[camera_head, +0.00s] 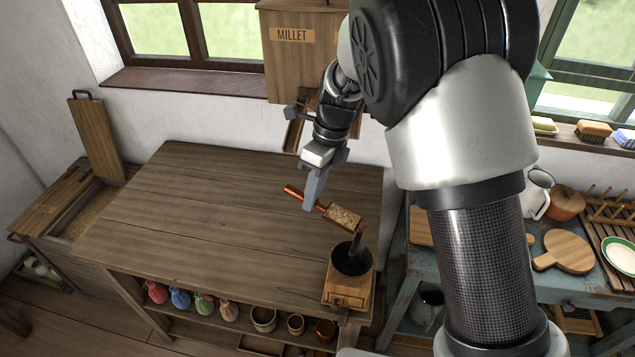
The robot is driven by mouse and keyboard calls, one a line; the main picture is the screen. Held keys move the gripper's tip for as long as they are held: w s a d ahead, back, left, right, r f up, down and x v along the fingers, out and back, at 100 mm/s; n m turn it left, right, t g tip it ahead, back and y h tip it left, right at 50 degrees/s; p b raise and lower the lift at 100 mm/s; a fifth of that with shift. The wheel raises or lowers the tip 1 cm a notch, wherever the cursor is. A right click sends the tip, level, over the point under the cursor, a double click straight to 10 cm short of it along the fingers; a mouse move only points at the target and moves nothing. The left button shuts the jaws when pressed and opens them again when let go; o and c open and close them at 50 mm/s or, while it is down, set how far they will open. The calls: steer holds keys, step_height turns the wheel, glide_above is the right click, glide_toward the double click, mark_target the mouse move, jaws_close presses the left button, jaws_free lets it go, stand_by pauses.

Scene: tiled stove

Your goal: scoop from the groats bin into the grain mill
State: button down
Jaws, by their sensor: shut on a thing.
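My gripper (313,196) is shut on the orange-brown handle of a scoop (294,191). The scoop's pan holds pale groats (343,216) and hangs above the right part of the wooden table. The grain mill (347,289), a wooden box with a dark open hopper (352,258), stands at the table's front right corner. The scoop's pan is just behind the hopper in the picture, apart from its opening. A dark upright part shows at the hopper. A wooden bin (65,207) with a raised lid (95,138) stands at the far left, with pale grain inside; its label is not visible.
A wooden dispenser marked MILLET (292,60) hangs on the wall behind my arm. The tabletop (200,205) is clear on the left and middle. Small coloured sacks (180,298) and pots sit on the shelf below. A blue side table (570,285) with a board and dishes stands at right.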

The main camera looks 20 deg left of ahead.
steer(key=shift+s+f, duration=0.2)
steer(key=shift+f, duration=0.2)
steer(key=shift+y, duration=0.4)
step_height(320, 180, down, 5)
steer(key=shift+d+f, duration=0.1)
steer(key=shift+f, duration=0.05)
